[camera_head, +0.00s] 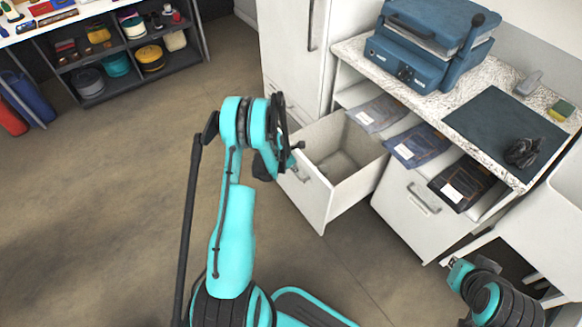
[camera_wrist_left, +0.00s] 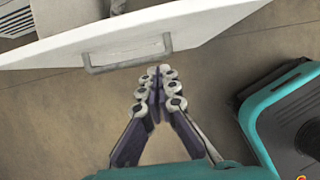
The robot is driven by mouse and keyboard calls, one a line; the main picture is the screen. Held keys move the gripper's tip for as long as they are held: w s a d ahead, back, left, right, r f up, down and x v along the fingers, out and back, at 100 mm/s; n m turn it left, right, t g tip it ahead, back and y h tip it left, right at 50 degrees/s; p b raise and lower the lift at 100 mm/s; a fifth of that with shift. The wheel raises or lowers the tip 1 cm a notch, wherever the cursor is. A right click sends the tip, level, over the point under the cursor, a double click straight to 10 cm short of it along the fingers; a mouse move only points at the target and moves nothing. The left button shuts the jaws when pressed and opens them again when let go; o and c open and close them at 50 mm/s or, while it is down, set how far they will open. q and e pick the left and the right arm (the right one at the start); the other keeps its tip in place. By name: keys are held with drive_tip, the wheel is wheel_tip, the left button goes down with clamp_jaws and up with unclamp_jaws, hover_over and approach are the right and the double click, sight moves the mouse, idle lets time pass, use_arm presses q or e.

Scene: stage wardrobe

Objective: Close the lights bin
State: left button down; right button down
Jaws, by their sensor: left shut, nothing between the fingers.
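The open bin (camera_head: 325,190) is a white drawer pulled out of the white counter in the head view. Its inside looks empty where I can see it, and I can read no label that names it. Its front panel (camera_wrist_left: 200,40) crosses the top of the left wrist view, with a grey bar handle (camera_wrist_left: 128,60). My left gripper (camera_wrist_left: 157,75) is shut and empty. Its fingertips are just below the handle in that view, close to the front; I cannot tell if they touch. In the head view my left arm hides part of the front panel.
A closed white drawer (camera_head: 410,205) is right of the open one. Several packets (camera_head: 417,146) lie on the shelf under the countertop. A blue case (camera_head: 430,45) stands on the counter. A tall white cabinet (camera_head: 295,50) is to the left. The floor in front is clear.

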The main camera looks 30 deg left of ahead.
sight(304, 166)
use_arm(q)
drive_tip(key=w, duration=0.1)
drive_tip(key=w+d+f+b, duration=0.1)
drive_tip(key=w+f, duration=0.1)
drive_tip(key=shift+w+d+f+b, duration=0.25)
drive_tip(key=shift+w+d+b, duration=0.05)
drive_tip(key=shift+w+b, duration=0.1)
drive_tip(key=shift+w+d+r, duration=0.15)
drive_tip(key=shift+w, duration=0.25)
use_arm(e)
wheel_tip(304, 166, down, 3)
drive_tip(key=shift+r, duration=0.2)
